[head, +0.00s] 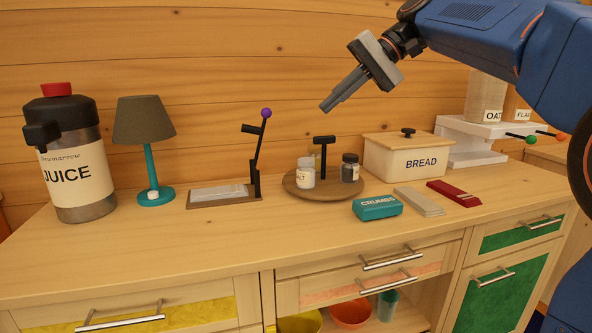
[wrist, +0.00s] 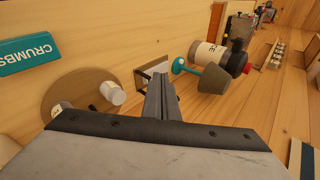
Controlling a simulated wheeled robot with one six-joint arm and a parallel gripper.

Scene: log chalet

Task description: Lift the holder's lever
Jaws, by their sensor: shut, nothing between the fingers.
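The holder (head: 225,202) is a flat brown base with white sheets on it, standing on the counter between the lamp and the round tray. Its dark lever (head: 260,145) rises steeply from the base's right end, with a purple ball on top and a short black crosspiece beside it. My gripper (head: 325,106) is shut and empty, up in the air to the right of the purple ball and apart from it. In the wrist view the gripper (wrist: 158,78) covers part of the holder (wrist: 141,76), and the lever is mostly hidden.
A lamp (head: 150,150) and juice dispenser (head: 73,165) stand left of the holder. Farther right are a bread box (head: 405,160) and a teal crumbs box (head: 377,207). The counter front is clear.

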